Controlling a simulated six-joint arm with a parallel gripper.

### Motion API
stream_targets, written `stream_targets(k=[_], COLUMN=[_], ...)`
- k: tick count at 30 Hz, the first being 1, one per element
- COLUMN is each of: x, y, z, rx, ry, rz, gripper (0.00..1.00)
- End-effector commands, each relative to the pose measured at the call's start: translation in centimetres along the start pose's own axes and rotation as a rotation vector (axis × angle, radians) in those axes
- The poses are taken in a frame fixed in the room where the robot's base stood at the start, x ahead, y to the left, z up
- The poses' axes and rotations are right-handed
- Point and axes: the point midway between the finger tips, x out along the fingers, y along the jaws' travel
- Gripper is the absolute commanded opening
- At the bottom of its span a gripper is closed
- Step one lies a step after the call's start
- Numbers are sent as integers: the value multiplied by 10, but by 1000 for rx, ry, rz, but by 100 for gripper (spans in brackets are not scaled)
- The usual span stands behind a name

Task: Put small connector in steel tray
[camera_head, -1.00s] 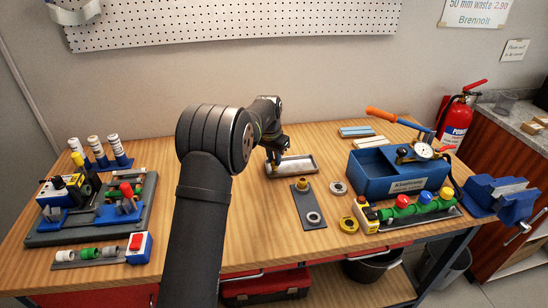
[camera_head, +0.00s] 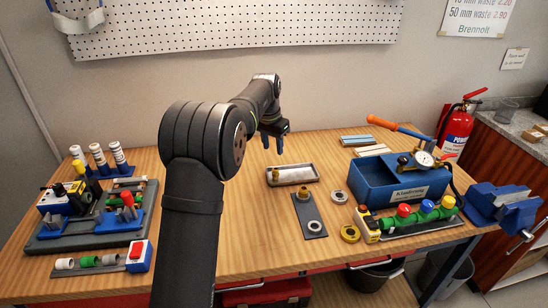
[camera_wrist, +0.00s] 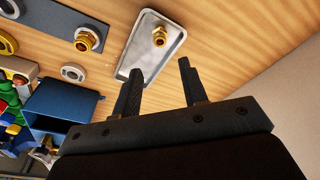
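The steel tray (camera_head: 298,180) lies flat at the back middle of the bench. A small brass connector (camera_head: 276,175) stands inside it, toward its left end. The wrist view also shows the connector (camera_wrist: 159,37) in the steel tray (camera_wrist: 140,50), with nothing gripping it. My gripper (camera_head: 273,145) hangs above and behind the tray, clear of it. In the wrist view its fingers (camera_wrist: 161,70) are apart, with nothing between them.
A dark plate (camera_head: 308,215) in front of the tray carries another brass fitting (camera_head: 303,192) and a pale ring (camera_head: 315,226). A blue open box (camera_head: 385,180) with a gauge stands to the right. Fixtures with several parts (camera_head: 85,240) fill the left; bare wood lies between.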

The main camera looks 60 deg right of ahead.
Motion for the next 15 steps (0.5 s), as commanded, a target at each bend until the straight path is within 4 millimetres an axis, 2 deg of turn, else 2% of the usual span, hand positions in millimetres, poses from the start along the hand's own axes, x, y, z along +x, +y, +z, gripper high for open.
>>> stream_targets(k=[3,6,15], x=[-16,-24,-26], y=[0,0,0], z=[0,0,0], rx=[0,0,0], ry=[1,0,-1], rz=[-1,0,0], gripper=[39,39,39])
